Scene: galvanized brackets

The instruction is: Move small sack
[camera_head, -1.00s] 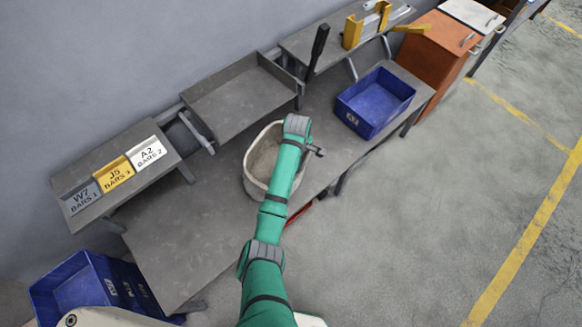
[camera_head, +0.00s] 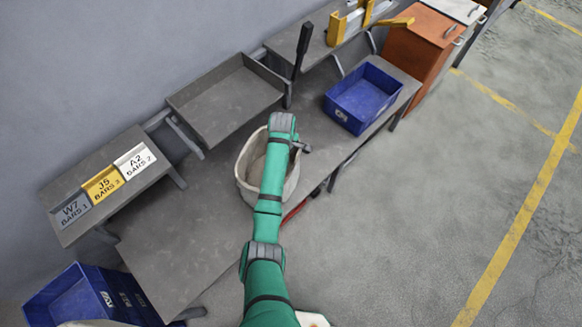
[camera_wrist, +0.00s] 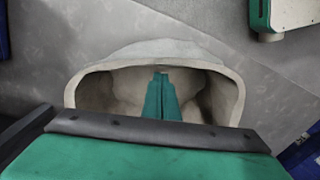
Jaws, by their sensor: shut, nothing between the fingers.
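The small sack (camera_head: 246,178) is an off-white, open-topped bag standing upright on the long grey bench, partly hidden behind my green arm in the head view. In the wrist view its wide mouth and rim (camera_wrist: 231,84) show, with a pale fold of cloth along the far edge. My gripper (camera_wrist: 161,76) is shut and empty, its green fingers together over the sack's mouth. I cannot tell how deep the fingertips reach. The sack's near side is hidden by my wrist, and the fingers do not show in the head view.
A blue bin (camera_head: 361,96) stands on the bench to the right of the sack. A grey tray (camera_head: 222,102) and a rack with labels (camera_head: 102,185) are along the wall. A dark upright handle (camera_head: 302,50) rises behind the sack. Bare bench (camera_head: 185,235) lies to the left.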

